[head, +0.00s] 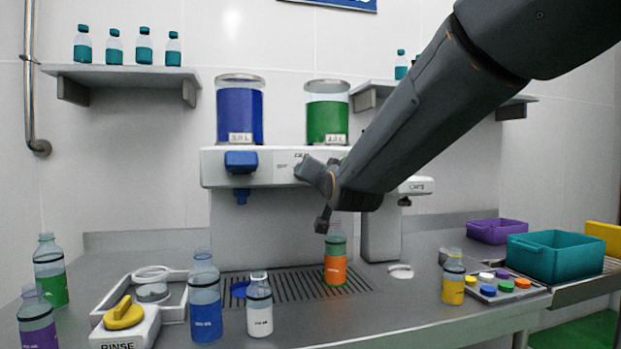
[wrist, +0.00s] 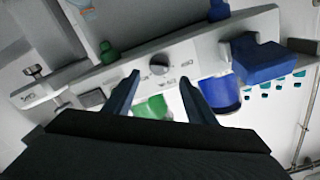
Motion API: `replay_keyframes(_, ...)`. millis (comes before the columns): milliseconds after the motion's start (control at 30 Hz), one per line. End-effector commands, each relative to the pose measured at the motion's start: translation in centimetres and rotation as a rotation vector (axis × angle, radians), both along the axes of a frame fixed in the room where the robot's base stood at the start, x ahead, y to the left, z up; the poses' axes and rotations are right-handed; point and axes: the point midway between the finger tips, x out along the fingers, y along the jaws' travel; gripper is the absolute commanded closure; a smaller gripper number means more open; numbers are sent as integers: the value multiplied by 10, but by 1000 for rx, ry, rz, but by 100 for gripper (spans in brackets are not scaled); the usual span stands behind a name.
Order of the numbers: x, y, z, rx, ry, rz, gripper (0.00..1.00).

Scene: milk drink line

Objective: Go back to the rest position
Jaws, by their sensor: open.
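My gripper (head: 322,198) is in front of the dispenser machine (head: 228,165), above the bottle with the orange label (head: 335,271). That bottle stands upright on the drip grate and holds green liquid. In the wrist view my gripper (wrist: 158,92) has its two fingers apart with nothing held between them. A round knob (wrist: 159,64) on the machine's front panel shows beyond the fingers. My arm hides part of the machine's right side and part of the right shelf.
A blue-label bottle (head: 205,304), a white-label bottle (head: 259,309) and a yellow-label bottle (head: 453,281) stand along the front. A rinse station (head: 125,328) is at left. A cap tray (head: 507,294) and a teal crate (head: 557,258) are at right. Counter space lies front centre.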

Motion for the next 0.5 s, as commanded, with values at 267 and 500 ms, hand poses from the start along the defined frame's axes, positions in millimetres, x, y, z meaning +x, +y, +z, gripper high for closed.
replay_keyframes(267, -1, 0, 0, 0, -1, 0, 49)
replay_keyframes(500, -9, -22, -42, -79, 122, -18, 49)
